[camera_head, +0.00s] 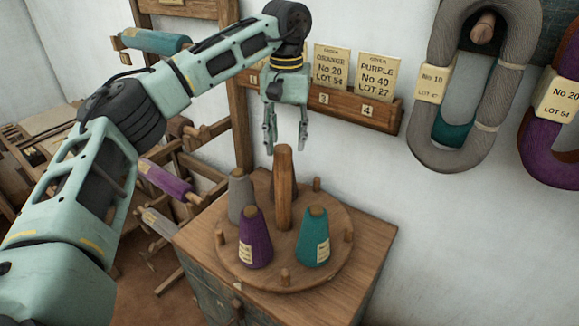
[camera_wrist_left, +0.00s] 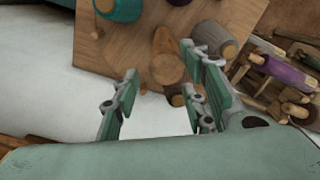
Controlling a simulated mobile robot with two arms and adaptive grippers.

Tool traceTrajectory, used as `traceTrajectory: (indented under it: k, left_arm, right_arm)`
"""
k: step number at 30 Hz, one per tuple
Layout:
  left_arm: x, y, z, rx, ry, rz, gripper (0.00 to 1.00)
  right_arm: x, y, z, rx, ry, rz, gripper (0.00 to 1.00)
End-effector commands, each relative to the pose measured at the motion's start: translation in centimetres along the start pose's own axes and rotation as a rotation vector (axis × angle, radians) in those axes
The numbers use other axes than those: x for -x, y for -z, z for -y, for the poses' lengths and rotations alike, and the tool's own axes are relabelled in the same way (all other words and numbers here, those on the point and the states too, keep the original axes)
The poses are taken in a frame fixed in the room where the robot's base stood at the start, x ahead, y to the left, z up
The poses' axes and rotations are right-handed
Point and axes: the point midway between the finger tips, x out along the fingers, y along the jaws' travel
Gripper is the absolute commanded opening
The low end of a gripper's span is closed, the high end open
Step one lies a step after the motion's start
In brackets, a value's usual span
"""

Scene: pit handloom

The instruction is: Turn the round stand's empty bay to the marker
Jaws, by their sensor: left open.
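The round wooden stand (camera_head: 330,265) sits on a cabinet top and has a tall central post (camera_head: 284,190). A grey cone (camera_head: 240,197), a purple cone (camera_head: 254,240) and a teal cone (camera_head: 313,240) stand on it. Short pegs show around its rim, including a right peg (camera_head: 348,236) and a front peg (camera_head: 285,277). The back right of the stand shows no cone. My left gripper (camera_head: 287,142) is open, pointing down at the post's top. In the left wrist view the post's end (camera_wrist_left: 168,69) shows between the fingers, with no clear grip. I cannot make out the marker. My right gripper is out of view.
The cabinet (camera_head: 345,285) stands against a white wall. A wooden card rack (camera_head: 350,112) with labelled cards is on the wall behind my gripper. Grey yarn (camera_head: 425,120) and purple yarn (camera_head: 545,130) hang at right. A wooden frame with a purple spool (camera_head: 166,180) stands at left.

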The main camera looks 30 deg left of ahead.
Motion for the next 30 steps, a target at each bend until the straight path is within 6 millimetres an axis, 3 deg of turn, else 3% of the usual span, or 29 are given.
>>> traceTrajectory:
  k: [7, 15, 20, 27, 30]
  left_arm:
    - [-4.8, -0.1, 0.1, -0.001, 0.002, 0.005, 0.40]
    - [-8.8, -0.1, 0.0, 0.001, 0.000, 0.002, 0.40]
    - [-9.6, 0.0, 0.0, 0.001, -0.001, 0.000, 0.40]
    - [-9.8, 0.0, 0.0, 0.001, -0.001, 0.000, 0.40]
    - [-9.8, 0.0, 0.0, 0.001, -0.001, 0.000, 0.32]
  right_arm:
    - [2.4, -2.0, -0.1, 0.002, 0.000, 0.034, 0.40]
    - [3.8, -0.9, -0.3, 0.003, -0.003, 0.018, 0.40]
    - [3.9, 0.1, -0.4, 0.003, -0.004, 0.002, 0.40]
    - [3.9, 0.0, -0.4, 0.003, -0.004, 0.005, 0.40]
    - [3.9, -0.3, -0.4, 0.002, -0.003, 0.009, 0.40]
